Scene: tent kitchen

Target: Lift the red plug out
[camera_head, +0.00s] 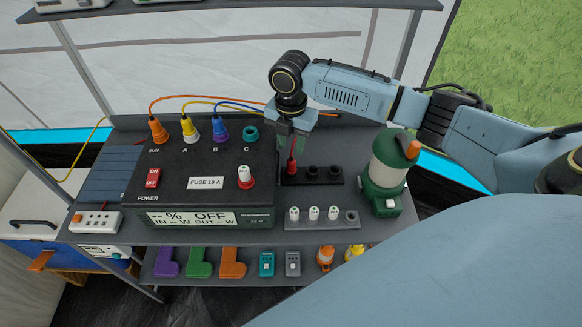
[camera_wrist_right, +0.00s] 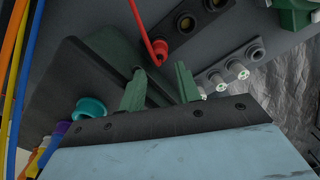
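The red plug (camera_head: 291,167) sits upright in the left end of a black socket strip (camera_head: 325,177), with a thin red cable rising from it. My right gripper (camera_head: 293,148) is above it, pointing down. In the right wrist view, its two green fingers (camera_wrist_right: 159,72) are spread apart, and the red plug (camera_wrist_right: 160,47) shows just beyond the fingertips, roughly between them. Nothing is seen clamped between the fingers. My left gripper is not in view.
A black power box (camera_head: 205,175) with coloured plugs and cables stands left of the strip. A green lantern (camera_head: 384,174) stands to the right. A grey rack (camera_head: 322,221) with several white fuses lies in front. Two empty sockets lie right of the plug.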

